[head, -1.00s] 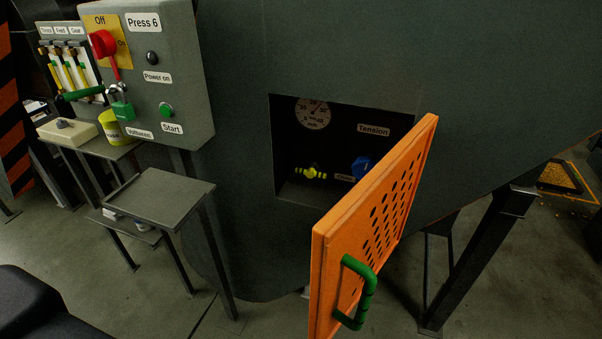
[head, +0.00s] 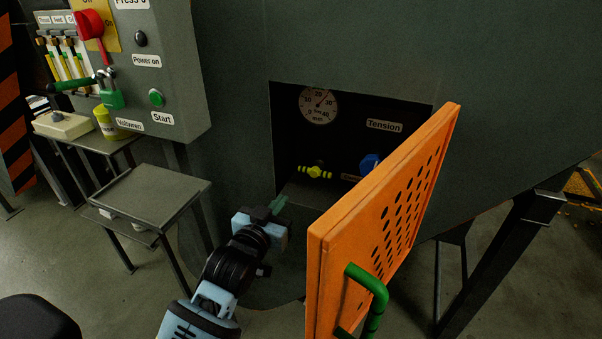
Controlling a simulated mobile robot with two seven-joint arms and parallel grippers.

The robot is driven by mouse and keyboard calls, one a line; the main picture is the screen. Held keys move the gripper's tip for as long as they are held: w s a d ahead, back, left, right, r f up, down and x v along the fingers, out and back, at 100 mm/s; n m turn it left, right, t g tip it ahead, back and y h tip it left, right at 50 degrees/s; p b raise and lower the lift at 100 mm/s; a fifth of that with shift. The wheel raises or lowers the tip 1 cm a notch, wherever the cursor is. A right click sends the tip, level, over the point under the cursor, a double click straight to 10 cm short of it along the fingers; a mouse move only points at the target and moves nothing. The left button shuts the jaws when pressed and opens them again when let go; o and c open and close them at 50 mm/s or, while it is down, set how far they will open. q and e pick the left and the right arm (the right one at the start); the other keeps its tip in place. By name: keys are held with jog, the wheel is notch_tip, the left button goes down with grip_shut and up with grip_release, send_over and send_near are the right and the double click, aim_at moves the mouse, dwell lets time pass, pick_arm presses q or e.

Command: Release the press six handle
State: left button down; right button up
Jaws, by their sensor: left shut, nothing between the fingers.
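The press 6 control panel (head: 165,75) is at the upper left. The orange perforated door (head: 335,240) stands open in front of the dark recess, with a green handle (head: 372,292) on its outer face. Inside the recess are a yellow valve-like handle (head: 315,172), a blue knob (head: 369,161) partly hidden by the door, a round gauge (head: 318,104) and a Tension label (head: 384,126). My left gripper (head: 278,204) is shut and empty, below the recess's lower left edge and left of the door. It is apart from the green handle. My right gripper is not in view.
A small grey metal table (head: 150,195) stands at the left, below the panel. A green padlock (head: 111,97) and red switch (head: 90,24) are on the panel. A dark support leg (head: 500,265) stands right of the door.

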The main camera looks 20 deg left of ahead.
pick_arm(q)
jog(key=shift+t, duration=0.4)
jog(key=r, duration=0.1)
jog(key=w+r, duration=0.2)
jog(key=r, duration=0.1)
jog(key=shift+w+a, duration=0.1)
jog(key=shift+a, duration=0.15)
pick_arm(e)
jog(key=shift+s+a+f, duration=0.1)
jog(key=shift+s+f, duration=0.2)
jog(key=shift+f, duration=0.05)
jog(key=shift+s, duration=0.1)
pick_arm(q)
send_over(316, 169)
jog(key=s+a, duration=0.3)
jog(key=s, duration=0.2)
jog(key=shift+w+f+b, duration=0.2)
jog(key=shift+w+f, duration=0.05)
jog(key=shift+f, duration=0.35)
jog(key=shift+w+f+b, duration=0.2)
jog(key=shift+f, duration=0.4)
jog(key=shift+w+a+f, duration=0.1)
jog(key=shift+w+f, duration=0.1)
jog(key=shift+f, duration=0.45)
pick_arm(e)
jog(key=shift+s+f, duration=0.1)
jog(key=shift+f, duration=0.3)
